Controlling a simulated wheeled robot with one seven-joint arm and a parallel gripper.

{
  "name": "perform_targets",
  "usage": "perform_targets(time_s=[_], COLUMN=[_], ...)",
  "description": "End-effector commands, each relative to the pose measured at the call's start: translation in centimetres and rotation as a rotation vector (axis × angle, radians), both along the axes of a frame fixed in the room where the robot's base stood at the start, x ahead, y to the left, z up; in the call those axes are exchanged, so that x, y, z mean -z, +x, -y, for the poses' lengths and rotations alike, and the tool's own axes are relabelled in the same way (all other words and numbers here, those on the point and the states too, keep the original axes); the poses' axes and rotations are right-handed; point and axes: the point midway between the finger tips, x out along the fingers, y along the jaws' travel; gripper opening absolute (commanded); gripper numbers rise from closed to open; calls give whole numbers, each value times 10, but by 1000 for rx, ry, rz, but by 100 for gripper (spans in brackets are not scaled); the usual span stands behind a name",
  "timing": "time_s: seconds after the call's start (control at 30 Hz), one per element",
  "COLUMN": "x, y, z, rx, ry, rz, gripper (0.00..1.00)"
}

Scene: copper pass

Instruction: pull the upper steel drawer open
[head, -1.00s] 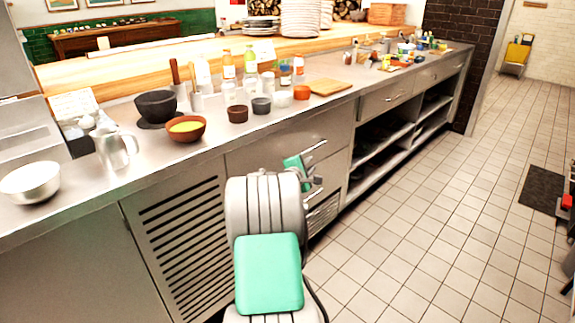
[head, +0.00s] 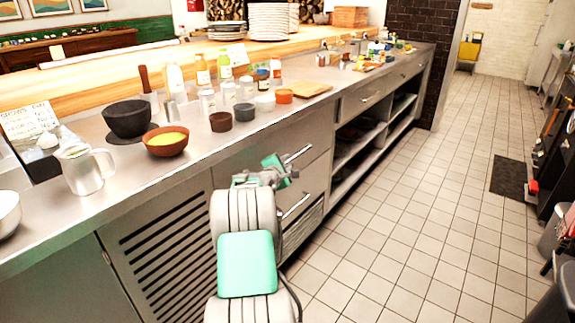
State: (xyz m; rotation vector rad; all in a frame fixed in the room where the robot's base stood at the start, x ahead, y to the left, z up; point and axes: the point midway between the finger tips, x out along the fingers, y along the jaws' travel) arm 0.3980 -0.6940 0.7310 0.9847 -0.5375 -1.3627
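The upper steel drawer (head: 312,138) is in the counter front, mid picture, and looks shut. Its bar handle (head: 299,153) shows at the right of my gripper. My gripper (head: 284,170), grey with green parts, is just in front of the drawer face, close to the left end of that handle. I cannot tell whether it touches the handle or whether its fingers are apart. My arm hides part of the drawer fronts. The lower drawer (head: 312,185) with its own handle (head: 295,206) is below and looks shut.
A slatted panel (head: 165,250) is left of the drawers. Open shelves (head: 360,150) are to the right. The steel counter top (head: 200,150) holds a mortar (head: 127,118), a brown bowl (head: 165,142), a metal jug (head: 84,168) and several jars.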

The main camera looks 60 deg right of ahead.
Motion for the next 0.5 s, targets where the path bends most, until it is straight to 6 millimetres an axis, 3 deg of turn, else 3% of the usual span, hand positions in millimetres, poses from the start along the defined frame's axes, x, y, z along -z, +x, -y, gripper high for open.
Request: perform_targets(time_s=[0.1,0.33,0.5], x=[3,2,2], y=[0,-1,-2], z=[11,13,13], rx=[2,4,5], ry=[0,0,0], rz=[1,0,0], gripper=[21,21,8])
